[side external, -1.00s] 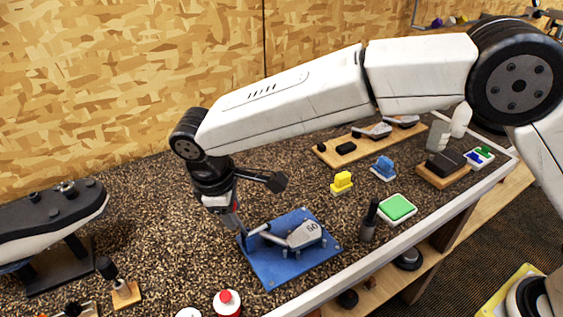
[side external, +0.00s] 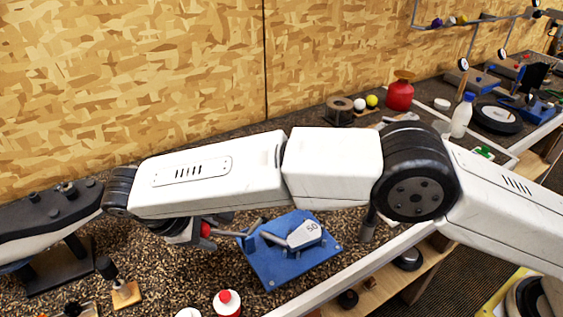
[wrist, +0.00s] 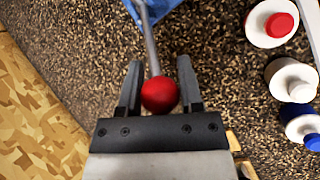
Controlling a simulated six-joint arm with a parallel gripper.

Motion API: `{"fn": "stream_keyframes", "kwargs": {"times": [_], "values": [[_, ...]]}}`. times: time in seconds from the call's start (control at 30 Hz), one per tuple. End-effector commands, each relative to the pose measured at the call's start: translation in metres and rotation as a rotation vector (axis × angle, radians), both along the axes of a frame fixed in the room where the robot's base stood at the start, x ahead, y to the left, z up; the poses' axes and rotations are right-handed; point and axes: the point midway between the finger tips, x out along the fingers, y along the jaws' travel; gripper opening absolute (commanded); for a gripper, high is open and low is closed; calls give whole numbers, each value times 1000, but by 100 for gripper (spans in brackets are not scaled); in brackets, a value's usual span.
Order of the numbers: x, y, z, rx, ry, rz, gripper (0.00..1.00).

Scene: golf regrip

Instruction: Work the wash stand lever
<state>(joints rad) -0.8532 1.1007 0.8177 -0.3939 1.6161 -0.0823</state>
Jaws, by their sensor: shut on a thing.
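The wash stand has a blue base plate (side external: 285,268) and a grey block marked 50 (side external: 305,236). Its grey metal lever (side external: 232,234) reaches out to the left and ends in a red ball knob (side external: 206,230). My gripper (wrist: 159,88) is shut on the red ball knob (wrist: 159,96), with one finger on each side of it. In the wrist view the lever rod (wrist: 150,45) runs up from the knob to a blue corner of the stand (wrist: 158,8). In the side view my arm hides most of the gripper.
Bottles with red and blue caps stand right of the gripper in the wrist view (wrist: 272,25). A red-capped bottle (side external: 227,302) stands at the bench front. A dark object on a stand (side external: 50,220) is at the left. Speckled bench top (side external: 190,270) lies free between.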

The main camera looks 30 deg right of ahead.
Motion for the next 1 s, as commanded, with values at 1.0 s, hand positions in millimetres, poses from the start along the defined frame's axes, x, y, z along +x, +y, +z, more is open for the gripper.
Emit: {"fn": "stream_keyframes", "kwargs": {"times": [1.0], "values": [[-3,15,-41,-6,10,1,0]]}}
